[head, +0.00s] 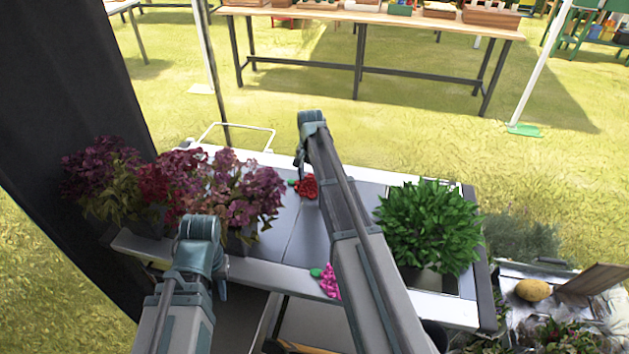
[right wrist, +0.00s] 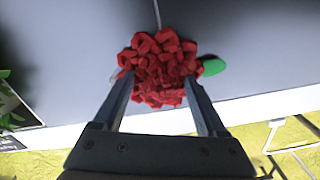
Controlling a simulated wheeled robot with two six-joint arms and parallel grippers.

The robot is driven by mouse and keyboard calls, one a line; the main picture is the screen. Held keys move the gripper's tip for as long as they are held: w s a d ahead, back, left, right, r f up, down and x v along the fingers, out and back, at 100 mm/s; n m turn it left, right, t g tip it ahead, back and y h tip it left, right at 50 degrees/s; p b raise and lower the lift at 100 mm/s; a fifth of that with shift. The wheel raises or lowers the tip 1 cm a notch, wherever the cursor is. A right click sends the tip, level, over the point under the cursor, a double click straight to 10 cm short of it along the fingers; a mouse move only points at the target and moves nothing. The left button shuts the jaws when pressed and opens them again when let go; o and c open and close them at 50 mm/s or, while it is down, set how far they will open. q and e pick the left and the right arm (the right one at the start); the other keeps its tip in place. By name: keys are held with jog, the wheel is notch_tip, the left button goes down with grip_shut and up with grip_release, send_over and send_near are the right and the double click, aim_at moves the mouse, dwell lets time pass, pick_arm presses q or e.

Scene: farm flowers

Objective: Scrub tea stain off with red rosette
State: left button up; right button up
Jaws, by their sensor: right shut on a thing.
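The red rosette (head: 307,187), a bunch of red ruffles with a green piece at its side, is at the grey tabletop near the far white rim. My right gripper (head: 301,170) is shut on it from above. In the right wrist view the red rosette (right wrist: 160,92) sits between the two fingers (right wrist: 158,76). I cannot tell whether it touches the surface. My left gripper (head: 221,288) hangs at the near edge of the table, away from the rosette; its finger opening is hidden. I see no tea stain; my right arm hides part of the tabletop.
A pink rosette (head: 329,283) with a green piece lies at the table's near edge, beside my right arm. Purple-red potted flowers (head: 240,195) stand on the left and a leafy green plant (head: 428,225) on the right.

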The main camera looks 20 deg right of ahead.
jog(key=shift+s+d+f, duration=0.1)
jog(key=shift+s+d, duration=0.5)
jog(key=shift+d, duration=0.2)
jog(key=shift+s+d, duration=0.6)
jog(key=shift+d, duration=0.15)
jog(key=shift+s+d, duration=0.55)
jog(key=shift+d, duration=0.25)
jog(key=shift+s+d, duration=0.5)
jog(key=shift+d, duration=0.3)
notch_tip(320, 180, up, 6)
jog(key=p, duration=0.6)
jog(key=shift+w+a, duration=0.1)
notch_tip(320, 180, up, 3)
jog(key=p, duration=0.3)
